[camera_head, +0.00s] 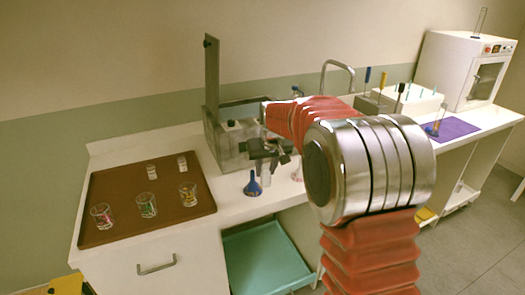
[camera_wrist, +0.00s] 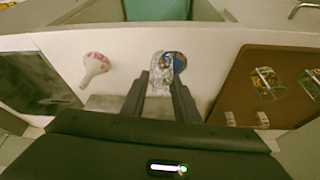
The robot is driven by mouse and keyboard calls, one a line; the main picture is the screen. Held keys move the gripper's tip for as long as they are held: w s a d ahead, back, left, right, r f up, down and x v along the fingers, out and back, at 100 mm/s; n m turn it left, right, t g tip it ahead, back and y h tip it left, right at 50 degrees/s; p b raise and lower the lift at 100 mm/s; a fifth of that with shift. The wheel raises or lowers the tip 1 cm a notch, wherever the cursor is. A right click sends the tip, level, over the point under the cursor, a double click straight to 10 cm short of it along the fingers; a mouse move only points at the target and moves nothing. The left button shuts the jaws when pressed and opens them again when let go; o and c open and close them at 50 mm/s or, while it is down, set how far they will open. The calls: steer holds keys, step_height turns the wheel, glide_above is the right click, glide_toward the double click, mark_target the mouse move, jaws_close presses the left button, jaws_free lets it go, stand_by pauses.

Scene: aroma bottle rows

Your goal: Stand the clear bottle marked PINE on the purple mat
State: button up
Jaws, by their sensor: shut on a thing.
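My gripper (camera_head: 266,158) is at the counter in front of the grey box, with its jaws shut on a clear bottle (camera_head: 265,178). In the wrist view the clear bottle (camera_wrist: 161,66) sits between the fingertips of my gripper (camera_wrist: 160,84). Its marking cannot be read, and I cannot tell whether its base touches the counter. The mat does not show in the wrist view.
A brown tray (camera_head: 108,190) at the left holds several small clear vessels with coloured marks. A blue funnel (camera_head: 252,184) stands close beside the held bottle. A pale funnel (camera_wrist: 96,66) with red marks is nearby.

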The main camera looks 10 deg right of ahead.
steer(key=s+a+f, duration=0.1)
steer(key=s+f, duration=0.3)
steer(key=s, duration=0.7)
steer(key=shift+a, duration=0.4)
steer(key=shift+s+f, duration=0.1)
